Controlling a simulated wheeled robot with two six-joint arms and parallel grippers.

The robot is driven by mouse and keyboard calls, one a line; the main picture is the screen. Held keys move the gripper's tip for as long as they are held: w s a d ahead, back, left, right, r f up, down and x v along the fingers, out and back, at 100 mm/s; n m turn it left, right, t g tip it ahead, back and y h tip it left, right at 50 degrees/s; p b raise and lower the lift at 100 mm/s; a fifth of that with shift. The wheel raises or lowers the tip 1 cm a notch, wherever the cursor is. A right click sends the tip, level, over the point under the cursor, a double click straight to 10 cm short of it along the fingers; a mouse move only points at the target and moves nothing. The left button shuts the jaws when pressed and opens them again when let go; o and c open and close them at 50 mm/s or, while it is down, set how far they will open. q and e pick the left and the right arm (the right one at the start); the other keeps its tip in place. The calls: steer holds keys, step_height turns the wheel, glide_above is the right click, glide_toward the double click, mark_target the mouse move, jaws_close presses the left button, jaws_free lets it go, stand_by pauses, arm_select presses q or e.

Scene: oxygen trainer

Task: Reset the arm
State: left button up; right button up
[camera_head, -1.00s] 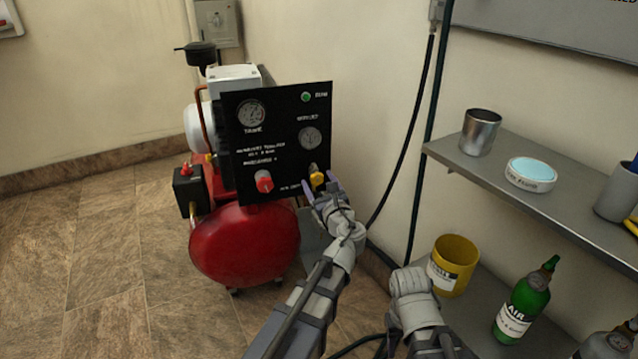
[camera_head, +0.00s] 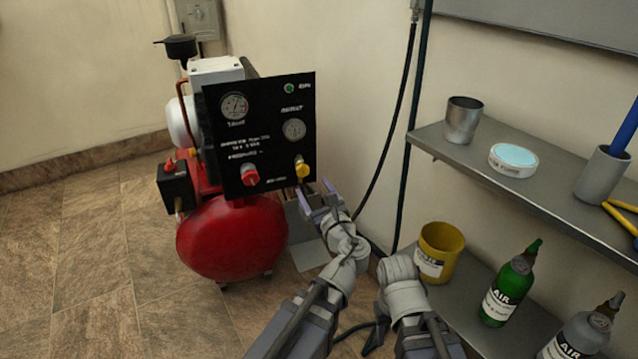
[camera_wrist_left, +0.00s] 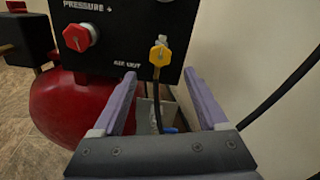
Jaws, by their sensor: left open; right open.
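My left gripper (camera_head: 318,196) is open and empty, just below and to the right of the yellow valve (camera_head: 302,167) on the black panel (camera_head: 262,130). In the left wrist view its two purple fingers (camera_wrist_left: 160,100) are spread, with the yellow valve (camera_wrist_left: 160,54) beyond them, apart from them. The red knob (camera_head: 250,175) is left of the valve; it also shows in the wrist view (camera_wrist_left: 80,37). My right arm comes in at the bottom, right of the left arm; its wrist shows, but its fingertips are hidden.
The red compressor tank (camera_head: 230,238) stands on the tiled floor under the panel. At the right, a metal shelf (camera_head: 540,182) holds a metal cup (camera_head: 463,120) and a round tin (camera_head: 512,160). A yellow mug (camera_head: 440,250) and green bottle (camera_head: 508,290) stand lower. A black hose hangs along the wall.

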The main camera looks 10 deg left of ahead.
arm_select(q)
steer(key=s+f+n+g+h+p, duration=0.2)
steer(key=s+f+n+g+p, duration=0.5)
steer(key=n, duration=0.6)
steer(key=s+d+n+g+h+p, duration=0.8)
steer(key=s+d, duration=0.3)
steer(key=s, duration=0.4)
step_height(320, 180, up, 36)
steer(key=n+y+p, duration=0.1)
steer(key=p, duration=3.5)
steer(key=shift+w+d+r, duration=0.15)
steer(key=shift+w+r, duration=0.1)
steer(key=shift+w, duration=0.1)
steer(key=shift+d, duration=0.1)
